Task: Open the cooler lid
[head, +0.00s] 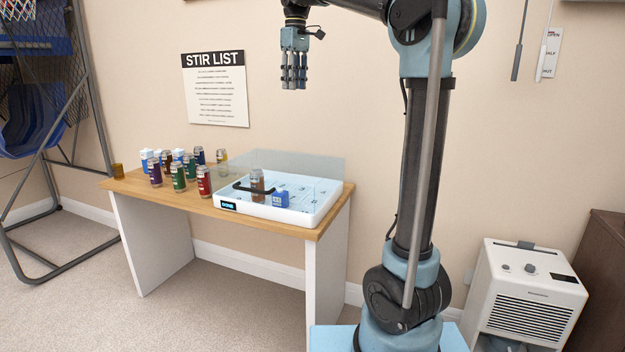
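A low white box with a display reading "DONE" on its front, which seems to be the cooler (313,218), sits on the right part of the wooden table. A black bar handle (252,188) shows over its front left part. A clear panel (315,167) stands up at its back; I cannot tell whether this is the lid or a guard, or how far the lid is open. A can and a blue carton show in or behind the clear part. My gripper (294,84) hangs high above the box, fingers down, apart from everything. Its finger gap is too small to read.
Several cans (178,177) and small cartons stand on the left of the wooden table (140,186). A white appliance (525,300) stands at the right by a dark cabinet (603,270). A metal frame (85,130) is at the left. Carpet before the table is clear.

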